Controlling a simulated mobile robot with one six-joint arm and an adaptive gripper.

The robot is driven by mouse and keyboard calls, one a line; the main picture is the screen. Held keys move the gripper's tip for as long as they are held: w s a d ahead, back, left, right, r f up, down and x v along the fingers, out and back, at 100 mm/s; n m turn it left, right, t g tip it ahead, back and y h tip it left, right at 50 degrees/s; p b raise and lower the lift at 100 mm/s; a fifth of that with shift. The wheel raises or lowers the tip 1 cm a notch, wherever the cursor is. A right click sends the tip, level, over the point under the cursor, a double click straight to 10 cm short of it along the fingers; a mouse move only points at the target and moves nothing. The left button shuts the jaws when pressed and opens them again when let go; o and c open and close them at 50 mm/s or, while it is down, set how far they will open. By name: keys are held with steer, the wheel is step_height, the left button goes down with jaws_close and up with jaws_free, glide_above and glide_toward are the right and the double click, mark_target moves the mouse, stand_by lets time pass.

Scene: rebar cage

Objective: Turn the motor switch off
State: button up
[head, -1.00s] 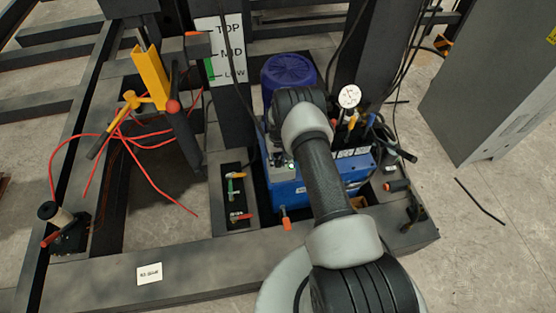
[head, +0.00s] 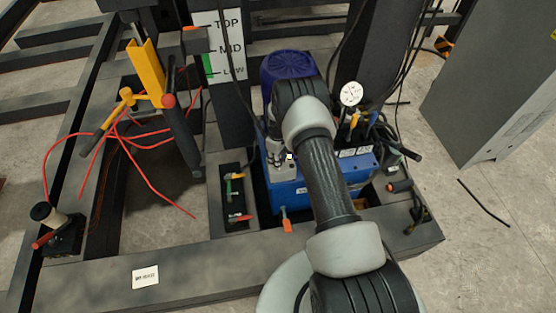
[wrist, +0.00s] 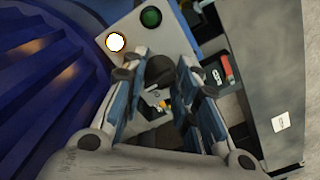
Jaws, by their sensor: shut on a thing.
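The motor switch shows in the wrist view as a dark round knob (wrist: 160,70) on a light grey panel (wrist: 124,28), between my fingers. My gripper (wrist: 155,75) is shut on it; the fingers cover its sides, and I cannot read its angle. On the panel, a white lamp (wrist: 115,42) is lit and a green lamp (wrist: 151,17) looks dark. In the head view, my gripper (head: 276,152) is at the top left of the blue power unit (head: 325,183), partly behind my arm. A bright whitish lamp (head: 289,157) shows beside it.
The blue ribbed motor (head: 288,65) stands right behind the panel. A pressure gauge (head: 351,93) and hoses are to its right. A valve plate with red and green handles (head: 236,197) is at left. Dark posts and hanging cables crowd the space behind.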

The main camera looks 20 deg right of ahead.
steer(key=n, duration=0.4)
steer(key=shift+n, duration=0.3)
steer(key=n, duration=0.4)
steer(key=shift+n, duration=0.3)
steer(key=o, duration=1.1)
step_height(320, 180, up, 12)
stand_by(0.6)
